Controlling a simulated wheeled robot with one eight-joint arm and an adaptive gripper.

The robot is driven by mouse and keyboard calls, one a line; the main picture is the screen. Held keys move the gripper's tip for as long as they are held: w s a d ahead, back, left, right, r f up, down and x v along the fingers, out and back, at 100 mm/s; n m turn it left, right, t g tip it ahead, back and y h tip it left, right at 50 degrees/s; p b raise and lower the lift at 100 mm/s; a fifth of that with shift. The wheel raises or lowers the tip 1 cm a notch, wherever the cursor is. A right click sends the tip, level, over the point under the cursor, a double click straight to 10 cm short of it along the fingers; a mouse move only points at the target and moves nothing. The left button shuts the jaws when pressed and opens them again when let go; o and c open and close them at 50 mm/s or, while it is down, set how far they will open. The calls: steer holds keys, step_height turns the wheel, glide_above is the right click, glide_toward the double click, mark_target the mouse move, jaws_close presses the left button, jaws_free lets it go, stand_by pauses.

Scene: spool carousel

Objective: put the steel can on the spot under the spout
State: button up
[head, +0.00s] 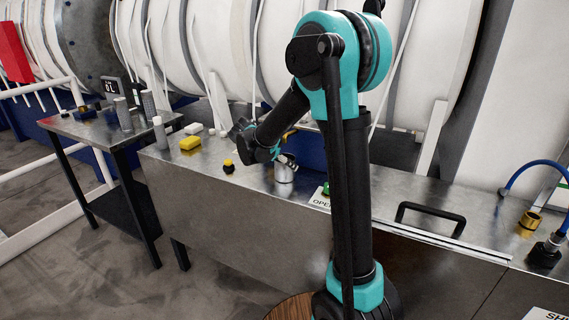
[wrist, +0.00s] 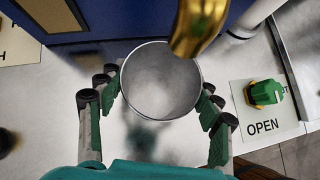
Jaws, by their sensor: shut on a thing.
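The steel can (head: 286,170) stands upright on the steel bench top; its open, empty mouth faces the camera in the wrist view (wrist: 160,88). My gripper (wrist: 160,108) has its fingers on both sides of the can and is shut on it. The brass spout (wrist: 198,25) hangs close to the can's far right rim in the wrist view, overlapping it in the picture. In the head view the spout (head: 290,134) shows as a small gold piece above the can. The spot under the spout is hidden, and I cannot tell whether the can touches the surface.
A green knob (wrist: 264,93) sits on an OPEN label right of the can. A yellow block (head: 190,143) and a yellow-black knob (head: 228,166) lie to the left. A black handle (head: 430,218) and blue hose (head: 530,168) are at right. A side table (head: 90,128) stands left.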

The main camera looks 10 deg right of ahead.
steer(key=o, duration=1.4)
steer(key=v, duration=1.2)
steer(key=shift+s, duration=0.1)
